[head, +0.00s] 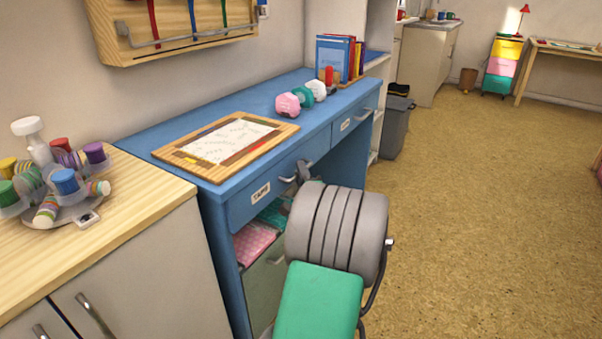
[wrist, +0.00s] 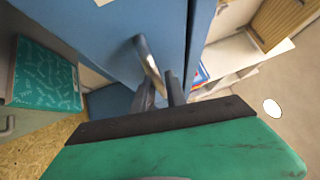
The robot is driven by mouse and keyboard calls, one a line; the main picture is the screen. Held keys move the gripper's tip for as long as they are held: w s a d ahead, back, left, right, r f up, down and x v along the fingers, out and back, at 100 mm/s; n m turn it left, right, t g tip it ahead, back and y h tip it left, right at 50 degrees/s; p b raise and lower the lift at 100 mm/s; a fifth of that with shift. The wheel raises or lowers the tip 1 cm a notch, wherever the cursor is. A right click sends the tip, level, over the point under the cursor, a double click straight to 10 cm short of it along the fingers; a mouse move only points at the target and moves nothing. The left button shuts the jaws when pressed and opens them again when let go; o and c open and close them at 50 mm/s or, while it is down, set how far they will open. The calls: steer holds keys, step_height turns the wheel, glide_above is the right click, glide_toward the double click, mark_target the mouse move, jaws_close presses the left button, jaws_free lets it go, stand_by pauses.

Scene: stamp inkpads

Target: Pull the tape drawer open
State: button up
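The tape drawer (head: 240,209), with a white TAPE label (head: 261,193), is the left drawer of the blue desk. Its front looks flush with the desk. Its silver bar handle (head: 288,179) also shows in the wrist view (wrist: 145,54), sticking out from the blue front. My gripper (head: 304,171) is at the right part of this handle. In the wrist view its dark fingers (wrist: 160,82) are close together, one on each side of the handle's near end. The exact contact is partly hidden by the fingers.
A second drawer (head: 349,120) is on the right. A grey bin (head: 396,128) stands beyond the desk. Floor to the right is clear.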

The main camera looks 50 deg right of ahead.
jaws_close()
stand_by(1.1)
